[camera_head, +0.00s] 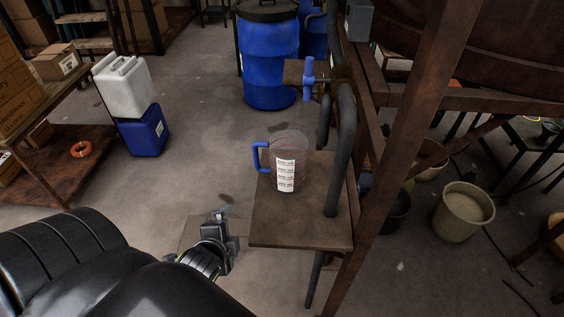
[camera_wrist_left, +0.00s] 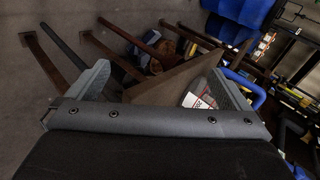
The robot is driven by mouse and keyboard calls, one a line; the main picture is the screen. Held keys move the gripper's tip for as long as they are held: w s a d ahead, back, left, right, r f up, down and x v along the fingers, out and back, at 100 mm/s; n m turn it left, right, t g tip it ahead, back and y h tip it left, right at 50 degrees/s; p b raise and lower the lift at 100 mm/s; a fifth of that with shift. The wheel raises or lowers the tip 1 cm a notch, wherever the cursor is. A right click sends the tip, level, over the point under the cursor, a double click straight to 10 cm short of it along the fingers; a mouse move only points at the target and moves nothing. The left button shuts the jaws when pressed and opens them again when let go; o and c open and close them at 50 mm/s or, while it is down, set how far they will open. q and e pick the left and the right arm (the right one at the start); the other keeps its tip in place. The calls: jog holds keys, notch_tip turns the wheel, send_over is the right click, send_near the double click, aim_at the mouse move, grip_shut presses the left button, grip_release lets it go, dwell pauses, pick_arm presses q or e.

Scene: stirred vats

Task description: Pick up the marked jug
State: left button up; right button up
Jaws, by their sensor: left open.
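The jug (camera_head: 288,163) is see-through with a white label of dark lines on its front and a blue handle on its left side. It stands upright on a small brown table (camera_head: 300,228) below a blue-handled tap (camera_head: 309,80). My left gripper (camera_head: 222,218) is open and empty, left of the table and apart from the jug. In the left wrist view, the jug's white label (camera_wrist_left: 196,100) and blue handle (camera_wrist_left: 252,92) show beyond the open jaws, partly hidden by the gripper (camera_wrist_left: 165,95). My right gripper is not in view.
A rusty post (camera_head: 405,150) and a grey pipe (camera_head: 343,140) stand close to the jug's right. A blue drum (camera_head: 270,65) is behind. White and blue canisters (camera_head: 124,86) stand at left. The floor left of the table is clear.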

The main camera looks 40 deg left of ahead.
aim_at(281, 169)
pick_arm(q)
jog(key=w+r+m+t, duration=0.2)
jog(key=m, duration=0.4)
jog(key=w+d+r+m+t, duration=0.1)
jog(key=w+r+m+t, duration=0.1)
jog(key=m, duration=0.5)
jog(key=w+d+r+m+t, duration=0.1)
jog(key=r+m+t, duration=0.1)
jog(key=m, duration=0.4)
jog(key=shift+w+d+r+m+t+h, duration=0.15)
jog(key=shift+w+r+m+t+h, duration=0.2)
jog(key=shift+t, duration=0.55)
jog(key=w+m, duration=0.1)
jog(key=w, duration=0.3)
jog(key=w+m, duration=0.1)
jog(key=w, duration=0.3)
jog(key=w+m+t+h, duration=0.1)
jog(key=w+m, duration=0.1)
jog(key=w, duration=0.2)
jog(key=shift+r, duration=0.35)
jog(key=shift+w+a, duration=0.2)
jog(key=shift+w, duration=0.75)
jog(key=shift+w+a, duration=0.25)
jog(key=shift+w, duration=0.75)
jog(key=shift+w+a, duration=0.2)
jog(key=shift+w, duration=0.75)
jog(key=shift+s, duration=0.1)
